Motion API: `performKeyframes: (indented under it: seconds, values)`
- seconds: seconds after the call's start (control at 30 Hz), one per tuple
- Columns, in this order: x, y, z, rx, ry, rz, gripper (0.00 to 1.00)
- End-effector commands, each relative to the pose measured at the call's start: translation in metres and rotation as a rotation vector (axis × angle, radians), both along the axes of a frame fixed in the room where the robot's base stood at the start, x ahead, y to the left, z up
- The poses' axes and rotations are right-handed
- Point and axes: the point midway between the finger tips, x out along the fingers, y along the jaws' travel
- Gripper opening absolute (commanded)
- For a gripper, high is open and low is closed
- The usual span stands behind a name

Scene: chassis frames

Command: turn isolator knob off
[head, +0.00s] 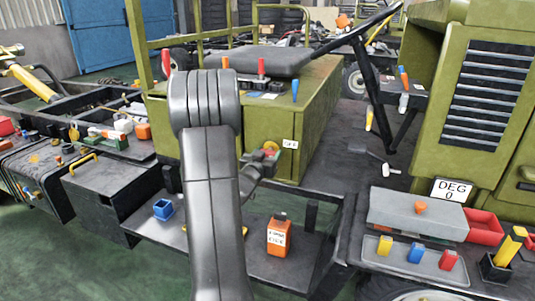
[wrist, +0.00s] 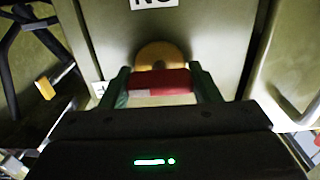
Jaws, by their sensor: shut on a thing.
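The isolator knob is a red bar (wrist: 160,82) in front of a round yellow plate (wrist: 160,52), on the olive seat box. In the wrist view the bar lies crosswise between the two green fingers of my gripper (wrist: 163,88), which is shut on it. In the head view the knob (head: 271,147) shows small on the front face of the box (head: 228,133), with my gripper (head: 266,155) against it. The fingers hide part of the knob there. A white label (head: 289,144) sits just right of the knob; in the wrist view a partly cut-off label (wrist: 153,3) shows at the top.
An orange can (head: 278,238) and a blue open box (head: 163,209) stand on the low dark shelf below. Coloured levers, including a blue one (head: 295,90), rise beside the black seat (head: 258,60). A grey tray (head: 408,262) with coloured blocks lies at the right.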

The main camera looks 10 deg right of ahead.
Motion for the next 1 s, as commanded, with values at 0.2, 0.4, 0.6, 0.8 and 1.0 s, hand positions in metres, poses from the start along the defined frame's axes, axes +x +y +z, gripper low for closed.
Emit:
performKeyframes:
  seconds: [0.2, 0.4, 0.6, 0.8, 1.0]
  values:
    - [0.000, 0.000, -0.001, -0.009, 0.008, 0.000, 0.34]
    - [0.000, 0.000, -0.001, -0.009, 0.008, 0.000, 0.34]
    - [0.000, 0.000, 0.000, -0.009, 0.006, 0.000, 0.78]
    - [0.000, 0.000, 0.000, -0.008, 0.006, 0.000, 0.78]
    - [-0.012, 0.010, 0.000, -0.008, 0.006, 0.003, 0.78]
